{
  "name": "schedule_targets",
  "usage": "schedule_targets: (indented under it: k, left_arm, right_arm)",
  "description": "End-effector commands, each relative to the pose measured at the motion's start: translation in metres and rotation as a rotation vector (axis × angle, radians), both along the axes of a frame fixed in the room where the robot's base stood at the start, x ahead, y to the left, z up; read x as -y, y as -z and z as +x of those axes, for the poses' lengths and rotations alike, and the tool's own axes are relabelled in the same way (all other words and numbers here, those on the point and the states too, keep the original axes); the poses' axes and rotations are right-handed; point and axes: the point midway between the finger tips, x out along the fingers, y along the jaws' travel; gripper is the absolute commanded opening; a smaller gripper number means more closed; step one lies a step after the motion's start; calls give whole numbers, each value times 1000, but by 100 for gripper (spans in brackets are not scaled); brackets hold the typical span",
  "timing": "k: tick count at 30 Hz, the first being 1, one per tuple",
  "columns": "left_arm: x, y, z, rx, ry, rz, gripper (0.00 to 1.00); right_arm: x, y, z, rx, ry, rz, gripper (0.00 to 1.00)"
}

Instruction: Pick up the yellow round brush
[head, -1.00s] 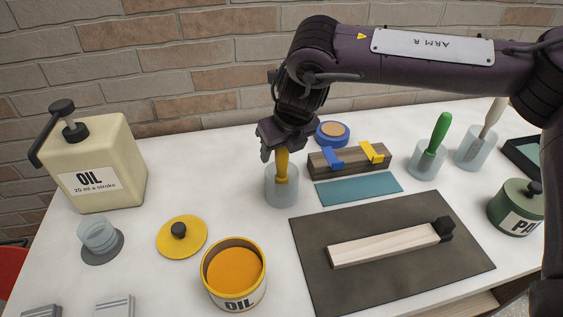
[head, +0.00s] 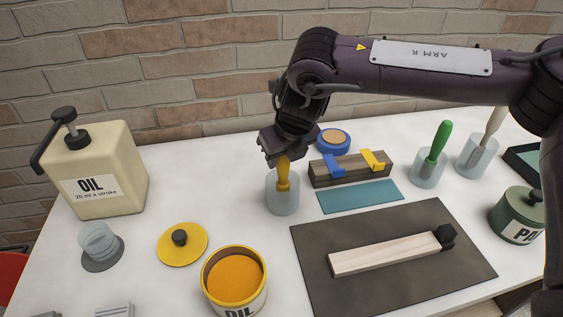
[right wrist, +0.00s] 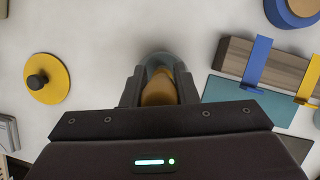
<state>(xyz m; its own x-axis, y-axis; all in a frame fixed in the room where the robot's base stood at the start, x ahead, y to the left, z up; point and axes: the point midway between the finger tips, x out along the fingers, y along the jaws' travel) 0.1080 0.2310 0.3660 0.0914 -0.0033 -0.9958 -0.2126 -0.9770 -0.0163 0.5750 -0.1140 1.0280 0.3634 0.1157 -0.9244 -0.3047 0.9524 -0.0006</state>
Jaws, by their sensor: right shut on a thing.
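The yellow round brush (head: 283,176) stands upright in a clear cup (head: 282,200) on the white table, its lower end inside the cup. My right gripper (head: 283,157) is above the cup and shut on the top of the brush's handle. In the right wrist view the brush (right wrist: 158,90) sits between the two fingers, with the cup (right wrist: 158,60) around and below it. The fingers hide the upper end of the handle. My left gripper is not in view.
Left stand an oil pump can (head: 95,170), a yellow lid (head: 182,243) and an open oil tin (head: 235,280). Right are a wooden block with blue and yellow clips (head: 350,173), a green brush (head: 438,142) in a cup and a dark mat (head: 400,285) with a wooden bar.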

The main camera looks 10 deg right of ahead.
Motion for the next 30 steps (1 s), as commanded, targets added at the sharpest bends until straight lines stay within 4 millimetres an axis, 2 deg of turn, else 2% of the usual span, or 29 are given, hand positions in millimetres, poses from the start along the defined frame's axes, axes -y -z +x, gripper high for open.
schedule_targets:
  k: [5, 8, 17, 22, 27, 30]
  left_arm:
    - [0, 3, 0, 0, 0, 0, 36]
    - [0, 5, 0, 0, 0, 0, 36]
    - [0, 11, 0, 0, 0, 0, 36]
    - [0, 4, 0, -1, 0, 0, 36]
    - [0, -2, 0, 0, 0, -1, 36]
    - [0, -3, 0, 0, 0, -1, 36]
  right_arm:
    - [0, -17, 1, 6, 0, 2, 3]
    - [-1, -35, 1, 5, 1, 3, 3]
    - [-1, -117, 1, 6, 1, 5, 3]
    - [-1, -161, 0, 6, -1, 1, 3]
    - [-1, -186, 0, 3, 0, 0, 3]
    - [-1, -194, 0, 3, -2, 1, 3]
